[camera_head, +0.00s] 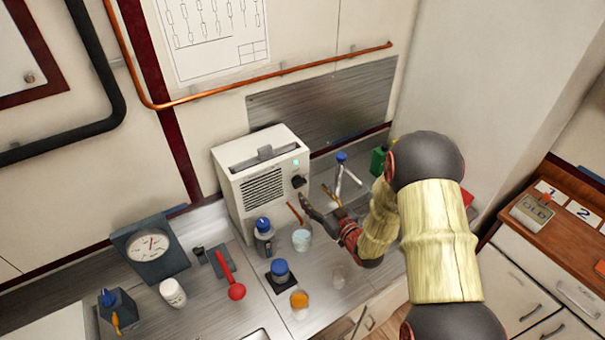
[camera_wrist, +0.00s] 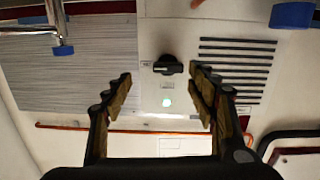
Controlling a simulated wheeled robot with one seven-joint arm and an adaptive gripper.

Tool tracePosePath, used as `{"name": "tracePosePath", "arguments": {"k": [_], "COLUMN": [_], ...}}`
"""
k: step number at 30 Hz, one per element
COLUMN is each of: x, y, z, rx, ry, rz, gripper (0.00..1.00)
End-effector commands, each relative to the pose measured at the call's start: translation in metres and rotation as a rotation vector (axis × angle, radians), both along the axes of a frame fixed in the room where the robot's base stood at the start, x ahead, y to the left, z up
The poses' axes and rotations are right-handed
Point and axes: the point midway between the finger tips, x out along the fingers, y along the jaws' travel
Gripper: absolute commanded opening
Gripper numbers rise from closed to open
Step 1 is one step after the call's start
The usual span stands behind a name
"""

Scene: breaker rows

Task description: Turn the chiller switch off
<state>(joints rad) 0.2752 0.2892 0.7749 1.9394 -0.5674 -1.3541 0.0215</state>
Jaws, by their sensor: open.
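The chiller is a white box (camera_head: 238,207) with a slatted vent and a top handle, standing on the steel counter. Its black rotary switch (camera_head: 299,181) is on the right of its front face, below a small lit cyan lamp (camera_head: 296,162). In the wrist view, which shows the chiller upside down, the switch (camera_wrist: 168,65) sits between and beyond my fingertips, its grip bar roughly level. The lamp (camera_wrist: 167,102) glows there too. The labels are too small to read. My gripper (camera_wrist: 160,74) is open and empty, apart from the switch; it also shows in the head view (camera_head: 308,205).
A dial gauge (camera_head: 150,247) and red-handled tool (camera_head: 228,277) are at left. A clamp stand (camera_head: 341,172) and green bottle (camera_head: 378,160) are behind my arm.

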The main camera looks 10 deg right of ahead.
Motion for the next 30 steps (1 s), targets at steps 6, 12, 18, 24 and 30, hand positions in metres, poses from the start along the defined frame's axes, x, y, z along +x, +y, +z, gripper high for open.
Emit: {"name": "tracePosePath", "arguments": {"k": [6, 12, 18, 24, 30], "x": [-0.016, 0.0, 0.03, 0.051, 0.057], "y": [0.005, 0.013, 0.022, 0.028, 0.03], "z": [0.0, -0.001, -0.001, -0.001, 0.0], "rx": [0.074, 0.081, 0.08, 0.081, 0.081], "ry": [-0.072, -0.081, -0.081, -0.08, -0.08], "rz": [0.029, 0.035, 0.033, 0.032, 0.031], "gripper": [0.58, 0.58, 0.58, 0.58, 0.58]}}
